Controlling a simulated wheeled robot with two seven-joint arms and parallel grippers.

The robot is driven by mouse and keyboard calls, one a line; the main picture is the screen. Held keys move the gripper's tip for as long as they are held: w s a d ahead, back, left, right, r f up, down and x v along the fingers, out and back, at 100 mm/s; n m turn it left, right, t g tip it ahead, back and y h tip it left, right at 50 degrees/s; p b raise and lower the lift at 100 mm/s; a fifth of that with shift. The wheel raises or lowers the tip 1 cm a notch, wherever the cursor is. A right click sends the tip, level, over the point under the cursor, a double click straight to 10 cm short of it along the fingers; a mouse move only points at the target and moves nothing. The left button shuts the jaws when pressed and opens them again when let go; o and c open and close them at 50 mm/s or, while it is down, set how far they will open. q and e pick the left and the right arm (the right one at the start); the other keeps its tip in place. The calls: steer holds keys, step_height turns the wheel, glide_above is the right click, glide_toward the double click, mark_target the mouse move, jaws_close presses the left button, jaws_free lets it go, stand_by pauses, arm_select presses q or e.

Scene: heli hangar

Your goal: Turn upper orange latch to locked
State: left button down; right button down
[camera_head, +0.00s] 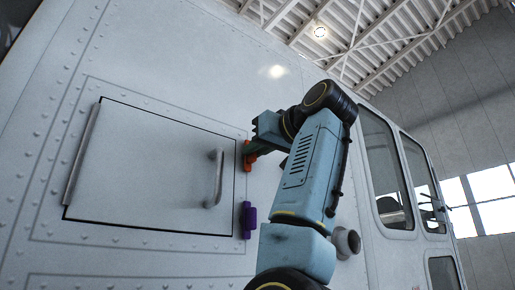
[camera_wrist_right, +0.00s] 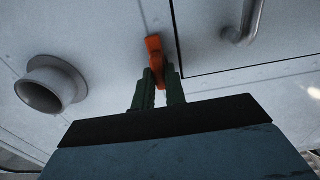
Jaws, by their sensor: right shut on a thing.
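The upper orange latch (camera_head: 247,155) sits at the right edge of the closed hatch door (camera_head: 150,165) on the white helicopter's side. In the right wrist view the orange latch (camera_wrist_right: 155,52) shows between and above the fingers. My right gripper (camera_head: 256,148) is at the latch, and its green fingers (camera_wrist_right: 160,80) are shut on it. Part of the latch is hidden by the fingers. The latch looks slightly tilted in the wrist view. A purple latch (camera_head: 249,220) sits lower on the same edge. My left gripper is not in view.
A curved door handle (camera_head: 215,178) stands out left of the latches, and also shows in the wrist view (camera_wrist_right: 243,28). A round pipe stub (camera_head: 346,242) sticks out at lower right; it also shows in the wrist view (camera_wrist_right: 48,84). Cabin windows (camera_head: 385,165) are right of my arm.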

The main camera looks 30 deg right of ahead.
steer(key=shift+n, duration=0.3)
steer(key=n, duration=1.7)
steer(key=shift+a+f, duration=0.2)
steer(key=shift+n, duration=0.4)
steer(key=c, duration=1.4)
jaws_free()
steer(key=shift+c, duration=0.2)
steer(key=shift+s, duration=0.15)
